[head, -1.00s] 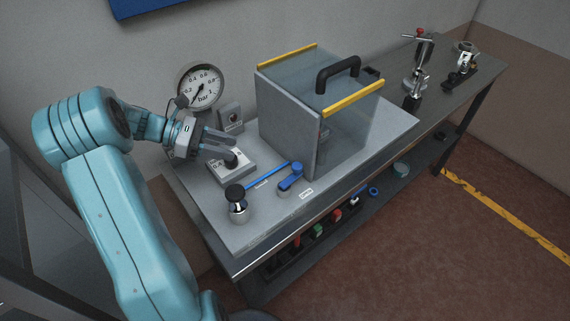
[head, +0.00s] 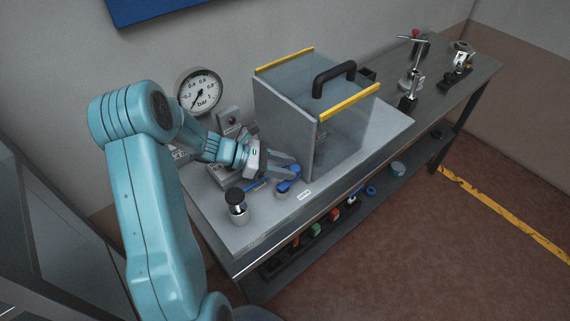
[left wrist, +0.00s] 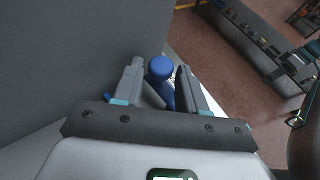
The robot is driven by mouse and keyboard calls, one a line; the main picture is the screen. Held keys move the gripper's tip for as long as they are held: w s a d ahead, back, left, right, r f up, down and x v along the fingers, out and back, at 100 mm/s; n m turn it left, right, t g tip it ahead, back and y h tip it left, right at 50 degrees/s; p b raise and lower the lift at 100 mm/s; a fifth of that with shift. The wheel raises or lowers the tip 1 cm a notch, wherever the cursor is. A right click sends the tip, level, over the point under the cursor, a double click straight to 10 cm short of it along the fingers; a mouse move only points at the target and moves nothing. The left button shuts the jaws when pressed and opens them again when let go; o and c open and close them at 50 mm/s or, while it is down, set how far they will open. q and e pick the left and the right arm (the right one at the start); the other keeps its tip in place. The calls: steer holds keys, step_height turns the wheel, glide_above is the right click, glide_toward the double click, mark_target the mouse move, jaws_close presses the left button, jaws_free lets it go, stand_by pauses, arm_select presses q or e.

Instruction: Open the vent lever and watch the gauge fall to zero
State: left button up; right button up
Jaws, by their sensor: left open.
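The round white gauge (head: 200,92), marked in bar, hangs at the back wall. Its dark needle points to the lower left, near the low end of the scale. A blue lever (head: 284,187) sits on a small round grey base on the plate in front of the clear-sided box. My left gripper (head: 296,166) is open just above and beside this lever. In the left wrist view the lever's blue rounded end (left wrist: 160,68) shows between the two spread fingers, with no clear contact. The fingers and hand partly hide the lever in the head view. My right gripper is not in view.
The box (head: 285,125), with a black handle and yellow edge strips, stands close to my left gripper. A black-topped knob (head: 235,200) stands at the plate's front left. Clamp-like tools (head: 410,80) stand farther along the bench. A lower shelf holds coloured items.

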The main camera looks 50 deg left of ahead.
arm_select(q)
steer(key=shift+s, duration=0.1)
steer(key=c, duration=0.8)
steer(key=shift+o, duration=0.2)
steer(key=shift+w+d+r+m+g+h, duration=0.1)
steer(key=shift+w+d+m+g+h, duration=0.15)
steer(key=shift+m+h, duration=0.25)
steer(key=shift+m+g, duration=0.3)
steer(key=shift+g, duration=0.05)
steer(key=o, duration=0.8)
steer(key=shift+c, duration=0.2)
steer(key=b+v, duration=0.2)
steer(key=v, duration=1.4)
steer(key=shift+a, duration=0.2)
